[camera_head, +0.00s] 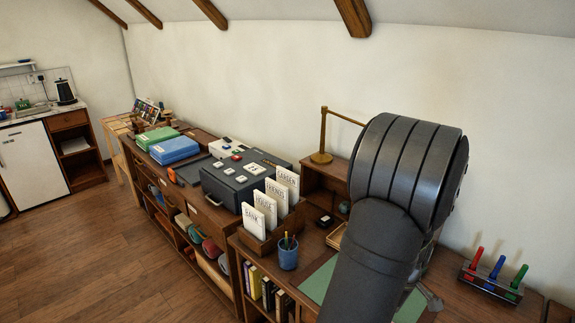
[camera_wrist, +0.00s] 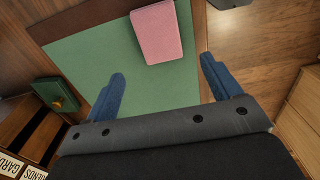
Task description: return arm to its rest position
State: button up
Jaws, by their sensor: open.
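My arm (camera_head: 385,215) rises over the desk at the right of the head view and hides part of it. My gripper (camera_wrist: 162,66) shows in the wrist view with its two blue fingers spread wide apart. It is open and holds nothing. Beyond the fingertips a pink block (camera_wrist: 160,32) lies on a green desk mat (camera_wrist: 85,50), apart from both fingers. In the head view the gripper is mostly hidden behind the arm, and only part of the green mat (camera_head: 320,283) shows.
Labelled cards (camera_head: 265,207) stand upright left of my arm, behind a blue pen cup (camera_head: 288,254). A brass lamp (camera_head: 322,130) stands behind. A small green box (camera_wrist: 55,94) is left of the fingers.

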notch_tip(320, 180, down, 9)
jog(key=shift+r, duration=0.1)
notch_tip(320, 180, up, 5)
jog(key=shift+f, duration=0.15)
jog(key=s+d+r, duration=0.5)
jog(key=s+r, duration=0.2)
jog(key=s, duration=0.4)
jog(key=w+a+f+n, duration=0.1)
jog(key=w+a+n, duration=0.1)
jog(key=w, duration=0.8)
jog(key=w+a+f+n, duration=0.2)
jog(key=w+a+n, duration=0.1)
jog(key=w, duration=0.8)
jog(key=w+a+f+n, duration=0.1)
jog(key=w+a+n, duration=0.2)
jog(key=w, duration=0.8)
jog(key=shift+w+a+f+n, duration=0.2)
jog(key=shift+f+n, duration=0.05)
jog(key=shift+n, duration=0.25)
